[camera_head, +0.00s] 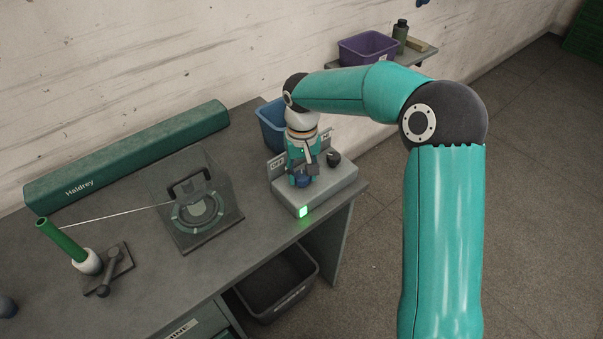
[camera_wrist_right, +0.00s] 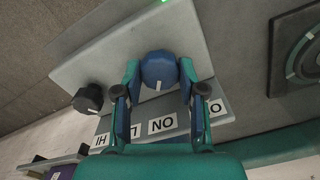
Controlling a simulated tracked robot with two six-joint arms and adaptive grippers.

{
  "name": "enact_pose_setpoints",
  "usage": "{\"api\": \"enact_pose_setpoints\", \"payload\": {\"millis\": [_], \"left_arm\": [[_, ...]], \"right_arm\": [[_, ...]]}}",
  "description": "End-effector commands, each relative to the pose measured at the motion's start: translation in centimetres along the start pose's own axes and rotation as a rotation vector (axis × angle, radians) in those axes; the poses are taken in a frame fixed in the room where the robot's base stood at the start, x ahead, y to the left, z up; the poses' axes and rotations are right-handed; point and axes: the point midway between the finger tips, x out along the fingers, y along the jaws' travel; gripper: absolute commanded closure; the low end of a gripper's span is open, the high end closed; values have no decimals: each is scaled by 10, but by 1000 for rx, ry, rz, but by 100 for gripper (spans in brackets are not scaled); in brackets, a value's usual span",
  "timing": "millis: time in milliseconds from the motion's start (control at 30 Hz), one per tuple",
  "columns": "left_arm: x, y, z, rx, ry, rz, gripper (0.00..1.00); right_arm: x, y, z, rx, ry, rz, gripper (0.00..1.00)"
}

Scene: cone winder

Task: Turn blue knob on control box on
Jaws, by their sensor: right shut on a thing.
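The control box (camera_head: 340,188) is a grey unit at the right end of the bench, with a lit green lamp (camera_head: 303,211) on its front. Its blue knob (camera_head: 302,181) is mostly hidden under my right gripper (camera_head: 303,170) in the head view. In the right wrist view the blue knob (camera_wrist_right: 158,68) sits between the two fingers, which are shut on its sides. The white mark on the knob points toward the ON label (camera_wrist_right: 162,124). The OFF label (camera_head: 278,163) is to its left in the head view. My left gripper is not in view.
A black knob (camera_head: 333,158) is beside the blue one on the box. A blue bin (camera_head: 270,125) stands behind. A dark bin (camera_head: 277,285) is below the bench.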

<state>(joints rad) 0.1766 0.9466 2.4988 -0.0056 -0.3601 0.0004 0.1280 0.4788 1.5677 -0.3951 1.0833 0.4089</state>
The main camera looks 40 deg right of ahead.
Motion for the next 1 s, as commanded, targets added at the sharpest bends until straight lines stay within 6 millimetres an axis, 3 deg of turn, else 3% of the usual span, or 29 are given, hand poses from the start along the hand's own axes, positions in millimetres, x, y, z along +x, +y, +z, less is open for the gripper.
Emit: {"api": "enact_pose_setpoints", "payload": {"millis": [500, 533, 667, 1000], "left_arm": [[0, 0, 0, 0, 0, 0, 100], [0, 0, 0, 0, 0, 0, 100], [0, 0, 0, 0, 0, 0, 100], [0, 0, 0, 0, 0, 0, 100]], "right_arm": [[-2, 0, -1, 25, 5, -2, 95], [-2, 0, -1, 25, 5, -2, 57], [-1, 0, -1, 24, 4, -1, 35], [-2, 0, 0, 22, 2, -1, 35]]}}
